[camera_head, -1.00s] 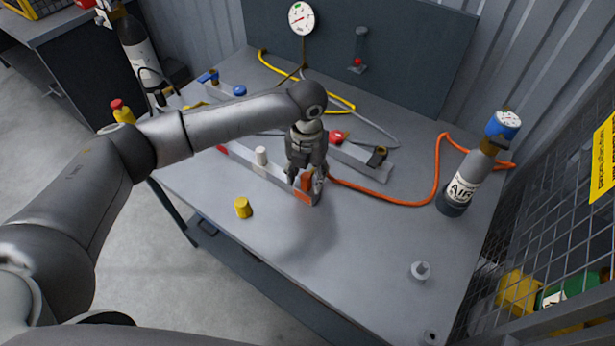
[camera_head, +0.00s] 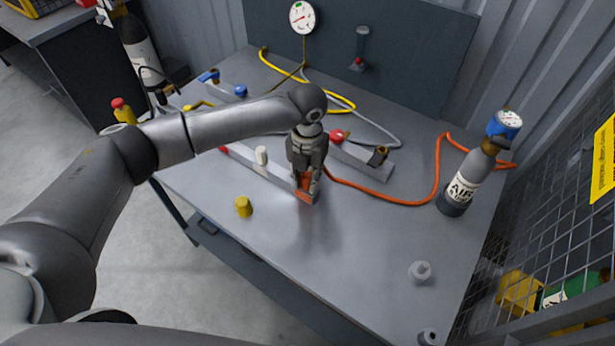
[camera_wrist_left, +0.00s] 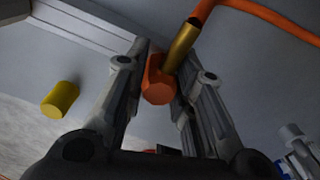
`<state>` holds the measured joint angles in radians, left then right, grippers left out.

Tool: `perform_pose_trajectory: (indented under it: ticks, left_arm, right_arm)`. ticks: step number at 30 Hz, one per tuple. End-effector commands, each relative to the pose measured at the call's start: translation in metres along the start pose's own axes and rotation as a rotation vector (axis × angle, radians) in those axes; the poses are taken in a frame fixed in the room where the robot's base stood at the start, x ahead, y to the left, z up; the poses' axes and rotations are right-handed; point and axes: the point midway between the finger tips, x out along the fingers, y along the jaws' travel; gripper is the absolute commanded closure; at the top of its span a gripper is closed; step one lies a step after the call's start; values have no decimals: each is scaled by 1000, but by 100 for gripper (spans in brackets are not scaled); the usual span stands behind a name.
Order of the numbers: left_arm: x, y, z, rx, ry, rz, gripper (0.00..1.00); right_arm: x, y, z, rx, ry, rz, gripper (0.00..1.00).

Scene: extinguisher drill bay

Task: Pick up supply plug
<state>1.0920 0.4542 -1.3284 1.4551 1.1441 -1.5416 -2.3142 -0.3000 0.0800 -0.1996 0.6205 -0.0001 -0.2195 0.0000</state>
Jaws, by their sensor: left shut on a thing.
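The supply plug is an orange block with a brass stem; in the head view the orange plug (camera_head: 305,193) shows at the near end of a grey rail (camera_head: 275,173). My left gripper (camera_head: 306,190) points down over it and is shut on it, one finger on each side. In the left wrist view the plug (camera_wrist_left: 157,82) sits between the fingers of my left gripper (camera_wrist_left: 160,95), with its brass stem leading to the orange hose (camera_wrist_left: 262,12). The fingers hide part of the plug. My right gripper is not in view.
A yellow cap (camera_head: 243,207) stands left of the rail. The AIR cylinder (camera_head: 462,182) stands at the right, with the orange hose (camera_head: 437,165) running toward it. A second rail (camera_head: 370,168) lies behind the gripper. The front of the bench (camera_head: 340,260) is mostly clear.

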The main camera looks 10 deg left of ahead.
Motion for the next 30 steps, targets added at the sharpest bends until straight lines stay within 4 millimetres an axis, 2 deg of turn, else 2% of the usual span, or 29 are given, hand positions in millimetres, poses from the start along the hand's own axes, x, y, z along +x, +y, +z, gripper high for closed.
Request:
perform_pose_trajectory:
  ticks: [5, 9, 11, 20, 30]
  left_arm:
    - [-11, 0, 2, 0, -6, -2, 100]
    - [-30, 0, 2, 1, -7, -3, 100]
    - [-38, 1, -4, 0, -3, -2, 100]
    - [-90, 9, -48, 2, -7, -1, 100]
    - [-117, 18, -109, 1, -4, -1, 100]
  right_arm:
    - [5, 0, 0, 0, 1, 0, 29]
    - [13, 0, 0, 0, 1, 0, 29]
    - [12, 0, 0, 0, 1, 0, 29]
    - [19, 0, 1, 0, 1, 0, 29]
    - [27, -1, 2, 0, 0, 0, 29]
